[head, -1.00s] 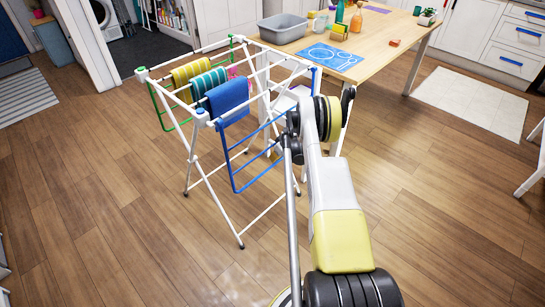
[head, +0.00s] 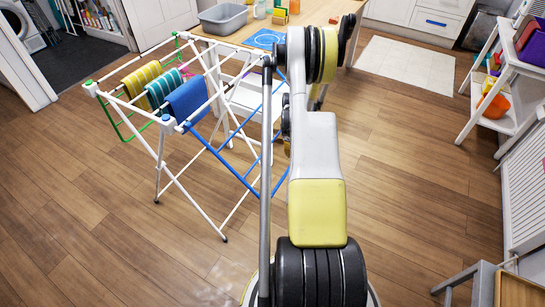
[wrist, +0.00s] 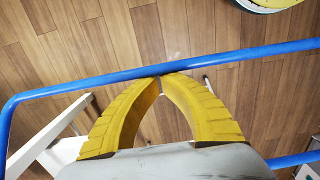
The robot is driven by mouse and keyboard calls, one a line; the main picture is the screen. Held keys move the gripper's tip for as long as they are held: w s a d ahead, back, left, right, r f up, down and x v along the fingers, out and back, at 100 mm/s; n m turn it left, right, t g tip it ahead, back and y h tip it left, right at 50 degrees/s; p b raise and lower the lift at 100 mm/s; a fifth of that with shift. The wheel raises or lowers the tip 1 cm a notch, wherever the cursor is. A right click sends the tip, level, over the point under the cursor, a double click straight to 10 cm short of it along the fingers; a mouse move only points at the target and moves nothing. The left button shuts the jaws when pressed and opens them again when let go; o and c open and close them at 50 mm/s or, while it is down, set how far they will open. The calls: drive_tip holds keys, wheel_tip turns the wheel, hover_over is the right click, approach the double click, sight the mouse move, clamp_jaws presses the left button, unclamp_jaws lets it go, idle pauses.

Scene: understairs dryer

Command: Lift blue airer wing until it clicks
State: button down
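The white airer (head: 172,172) stands at the left in the head view. Its blue wing (head: 228,165) slants outward and down from the airer's near side; part of it is hidden behind my arm. In the wrist view the blue wing's bar (wrist: 90,82) crosses the picture. The yellow fingers of my gripper (wrist: 160,75) are shut, their tips together against this bar, which runs across them rather than between them. In the head view my arm hides the gripper.
Yellow, teal and blue cloths (head: 186,98) hang on the airer. A wooden table (head: 236,33) with a grey tub (head: 223,19) stands behind it. A white shelf (head: 500,95) stands at the right. The wooden floor left of the airer is clear.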

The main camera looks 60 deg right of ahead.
drive_tip(key=s+r+p, duration=0.4)
drive_tip(key=r+p, duration=0.1)
drive_tip(key=r, duration=0.8)
drive_tip(key=s+r+g+p, duration=0.1)
drive_tip(key=s+r+p, duration=0.4)
drive_tip(key=r, duration=0.8)
drive_tip(key=shift+d+r+g, duration=0.2)
drive_tip(key=shift+d+g, duration=0.1)
drive_tip(key=shift+d, duration=0.15)
